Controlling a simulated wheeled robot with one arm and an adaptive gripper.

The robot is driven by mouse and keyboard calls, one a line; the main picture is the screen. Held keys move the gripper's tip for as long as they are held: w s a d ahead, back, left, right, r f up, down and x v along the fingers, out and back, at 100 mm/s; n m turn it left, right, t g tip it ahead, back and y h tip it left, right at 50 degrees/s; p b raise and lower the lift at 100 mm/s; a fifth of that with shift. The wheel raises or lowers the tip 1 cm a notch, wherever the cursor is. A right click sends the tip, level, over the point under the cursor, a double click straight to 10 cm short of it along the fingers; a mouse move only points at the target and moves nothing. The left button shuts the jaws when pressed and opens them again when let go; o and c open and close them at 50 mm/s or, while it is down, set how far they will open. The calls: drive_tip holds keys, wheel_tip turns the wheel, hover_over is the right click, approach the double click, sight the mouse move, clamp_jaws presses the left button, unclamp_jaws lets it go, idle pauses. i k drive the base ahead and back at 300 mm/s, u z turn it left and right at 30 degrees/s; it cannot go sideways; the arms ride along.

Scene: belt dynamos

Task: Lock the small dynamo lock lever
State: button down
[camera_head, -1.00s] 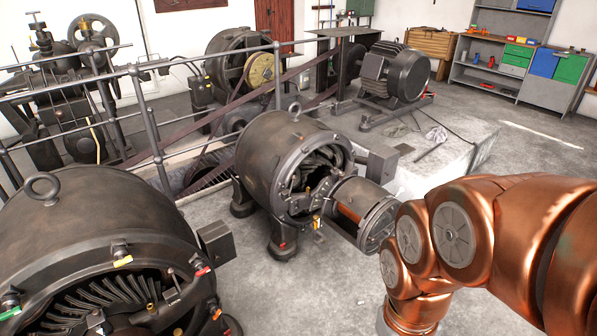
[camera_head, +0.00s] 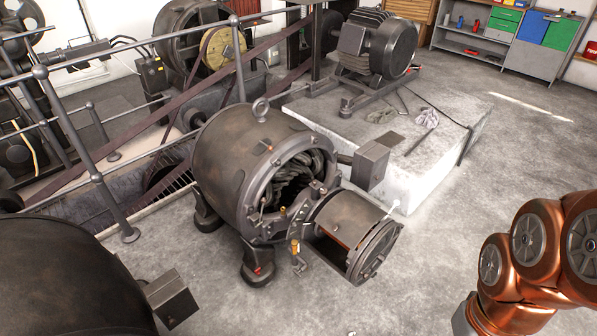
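The small dynamo (camera_head: 222,160) stands near the middle of the view, with an eye bolt on top and its round front open on the windings. A short open drum-shaped part (camera_head: 342,222) juts from its front toward the lower right. A small lever with an orange-yellow grip (camera_head: 295,247) stands at the lower front edge. Another small orange-tipped piece (camera_head: 282,212) sits above it on the rim. I cannot tell for sure which is the lock lever or whether it is locked. My copper arm shows at the lower right, apart from the dynamo; my gripper is out of view.
A larger dark machine (camera_head: 65,280) with a side box fills the lower left. A grey railing (camera_head: 85,150) and belts lie behind on the left. A concrete plinth (camera_head: 420,180) with a motor (camera_head: 375,45) stands behind right. The floor (camera_head: 430,255) between dynamo and arm is clear.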

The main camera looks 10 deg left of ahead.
sight(264, 200)
drive_tip(key=u, duration=0.15)
drive_tip(key=i, duration=0.9)
drive_tip(key=u, duration=1.25)
drive_tip(key=i, duration=0.7)
drive_tip(key=u, duration=0.65)
